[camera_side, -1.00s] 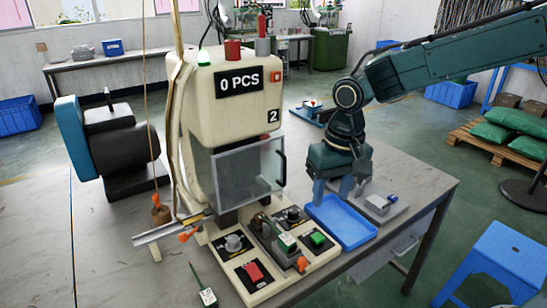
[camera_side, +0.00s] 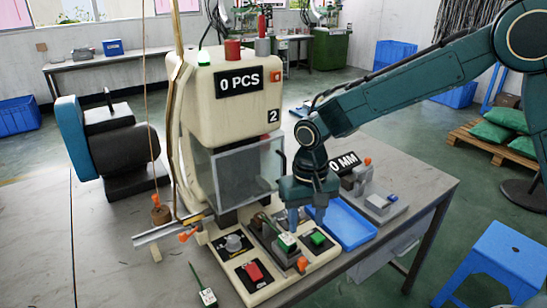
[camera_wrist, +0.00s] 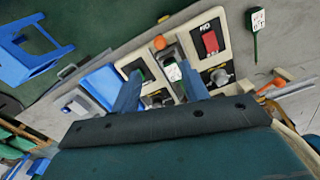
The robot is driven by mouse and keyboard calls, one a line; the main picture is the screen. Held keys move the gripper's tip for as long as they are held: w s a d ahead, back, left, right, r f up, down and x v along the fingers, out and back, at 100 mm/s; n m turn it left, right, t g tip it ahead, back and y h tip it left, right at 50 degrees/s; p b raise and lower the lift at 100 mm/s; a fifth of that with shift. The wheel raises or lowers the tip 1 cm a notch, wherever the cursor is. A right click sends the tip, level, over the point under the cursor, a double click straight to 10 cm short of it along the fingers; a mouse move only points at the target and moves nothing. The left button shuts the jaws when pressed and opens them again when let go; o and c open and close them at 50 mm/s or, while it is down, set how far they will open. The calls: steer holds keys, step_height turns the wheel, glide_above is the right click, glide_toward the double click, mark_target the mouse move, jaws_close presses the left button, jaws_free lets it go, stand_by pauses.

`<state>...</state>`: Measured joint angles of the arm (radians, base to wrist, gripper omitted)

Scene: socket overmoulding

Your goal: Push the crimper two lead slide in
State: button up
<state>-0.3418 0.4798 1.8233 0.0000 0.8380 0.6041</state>
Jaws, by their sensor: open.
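The cream crimper (camera_side: 228,75) stands on the bench, marked 2 and showing 0 PCS, with a clear guard over its front. Its grey slide (camera_side: 268,240) lies in the middle of the front control base, with an orange knob (camera_side: 302,264) at its near end and a green-and-white tagged piece (camera_side: 286,242) on it. My gripper (camera_side: 300,222) is just above the right rear of the slide, fingers down. In the wrist view my gripper (camera_wrist: 160,92) is open, with the tagged piece (camera_wrist: 172,72) showing between and beyond its fingers. Contact with the slide cannot be told.
A green button (camera_side: 318,238), a red switch (camera_side: 254,272) and a grey knob (camera_side: 233,243) flank the slide. A blue tray (camera_side: 350,226) and a small gauge reading 0 MM (camera_side: 343,162) are to the right. A loose tagged green tool (camera_side: 207,296) lies at front left.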

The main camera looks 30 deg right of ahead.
mark_target(303, 259)
step_height(303, 259, down, 12)
steer(key=shift+r, duration=0.1)
stand_by(0.5)
jaws_close()
